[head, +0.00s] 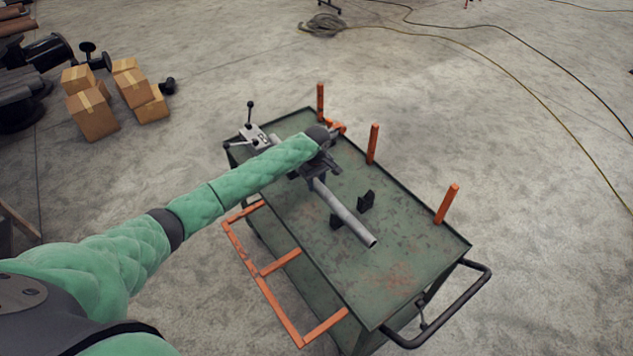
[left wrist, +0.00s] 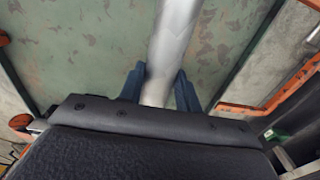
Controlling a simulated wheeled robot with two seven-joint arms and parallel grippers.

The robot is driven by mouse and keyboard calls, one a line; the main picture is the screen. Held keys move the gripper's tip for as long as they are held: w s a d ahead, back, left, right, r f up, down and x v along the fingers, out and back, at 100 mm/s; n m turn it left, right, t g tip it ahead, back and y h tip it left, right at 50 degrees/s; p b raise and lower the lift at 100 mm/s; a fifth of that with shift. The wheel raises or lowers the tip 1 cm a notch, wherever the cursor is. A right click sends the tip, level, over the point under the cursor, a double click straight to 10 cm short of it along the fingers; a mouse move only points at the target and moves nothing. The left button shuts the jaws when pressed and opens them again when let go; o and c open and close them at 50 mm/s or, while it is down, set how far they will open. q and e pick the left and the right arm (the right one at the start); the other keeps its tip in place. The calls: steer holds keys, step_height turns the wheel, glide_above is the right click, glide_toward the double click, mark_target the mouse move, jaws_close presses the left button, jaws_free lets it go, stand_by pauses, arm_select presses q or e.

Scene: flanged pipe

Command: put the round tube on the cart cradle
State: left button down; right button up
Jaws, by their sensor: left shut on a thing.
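The round tube (head: 345,213) is a plain grey metal pipe. It lies lengthwise over the green cart's top, its near end at the front middle. My left gripper (head: 318,172) is shut on the tube toward its far part; the arm and hand hide the far end. In the left wrist view the tube (left wrist: 174,50) runs between the two dark fingers (left wrist: 160,88). The cart cradle (head: 366,201) shows as small black blocks on the cart top (head: 395,270), close beside and under the tube. I cannot tell whether the tube touches them. My right gripper is not in view.
Orange posts (head: 373,144) stand along the cart's right edge, and an orange frame (head: 280,262) hangs at its left side. A clamp device (head: 256,137) sits at the far left corner. A black push handle (head: 470,300) is at the near right. Cardboard boxes (head: 95,113) stand far left.

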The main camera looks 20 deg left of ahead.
mark_target(316, 182)
arm_select(q)
steer(key=shift+f, duration=0.4)
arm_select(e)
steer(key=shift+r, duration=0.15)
arm_select(q)
steer(key=c, duration=0.9)
jaws_free()
steer(key=shift+f, duration=0.1)
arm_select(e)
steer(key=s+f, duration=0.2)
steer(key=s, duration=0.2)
arm_select(q)
step_height(316, 182, up, 7)
steer(key=shift+f+b, duration=0.2)
steer(key=shift+b, duration=1.05)
steer(key=shift+r, duration=0.65)
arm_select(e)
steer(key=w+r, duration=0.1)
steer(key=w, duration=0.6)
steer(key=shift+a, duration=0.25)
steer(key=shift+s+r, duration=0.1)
